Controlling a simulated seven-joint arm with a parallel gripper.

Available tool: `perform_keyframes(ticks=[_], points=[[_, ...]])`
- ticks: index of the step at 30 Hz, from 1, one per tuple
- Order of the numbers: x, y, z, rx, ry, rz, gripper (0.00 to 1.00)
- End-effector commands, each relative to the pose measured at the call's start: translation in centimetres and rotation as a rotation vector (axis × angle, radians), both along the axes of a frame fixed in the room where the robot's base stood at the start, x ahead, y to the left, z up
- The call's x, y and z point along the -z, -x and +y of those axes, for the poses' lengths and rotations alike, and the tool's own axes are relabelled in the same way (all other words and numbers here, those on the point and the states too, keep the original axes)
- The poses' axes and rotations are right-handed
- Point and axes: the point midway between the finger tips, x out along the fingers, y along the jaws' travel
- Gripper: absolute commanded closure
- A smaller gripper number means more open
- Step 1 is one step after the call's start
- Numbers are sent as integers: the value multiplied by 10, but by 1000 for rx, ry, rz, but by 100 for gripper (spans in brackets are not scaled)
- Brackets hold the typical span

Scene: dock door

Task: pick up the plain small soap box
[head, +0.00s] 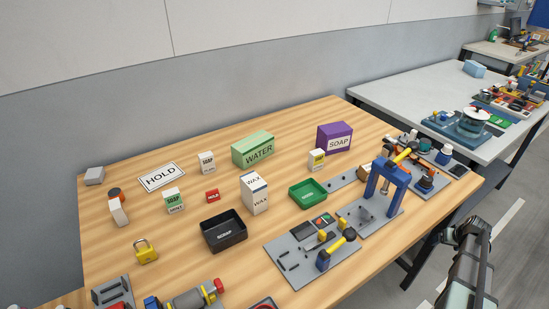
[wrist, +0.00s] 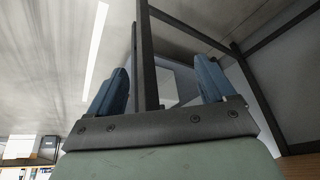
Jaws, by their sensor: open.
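The plain small soap box (head: 207,162) is white with black SOAP lettering and stands upright towards the back of the wooden table, right of the HOLD sign. A similar small box marked SOAP MINT (head: 174,200) has a green label and stands nearer the front. A large purple SOAP box (head: 335,138) stands at the back right. My gripper (wrist: 166,85) is open, with two blue fingers apart and nothing seen between them. In the head view my arm is at the lower right, beyond the table's edge and far from the soap box. No soap box shows in the wrist view.
A green WATER box (head: 253,149), a WAX box (head: 254,193) and a small red box (head: 212,195) stand near the soap box. A black SCRAP tray (head: 223,231), a green tray (head: 307,194) and a blue press frame (head: 387,185) lie between it and my arm.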

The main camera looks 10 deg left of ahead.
Motion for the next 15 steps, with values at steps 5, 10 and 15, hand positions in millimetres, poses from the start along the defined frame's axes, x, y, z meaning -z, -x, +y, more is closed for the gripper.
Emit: perform_keyframes(ticks=[5, 10, 15], points=[[-73, -34, -73, 26, 67, -122, 17], [-139, -56, -120, 58, 119, -221, 17], [-197, -79, -139, 103, 142, -302, 17]])
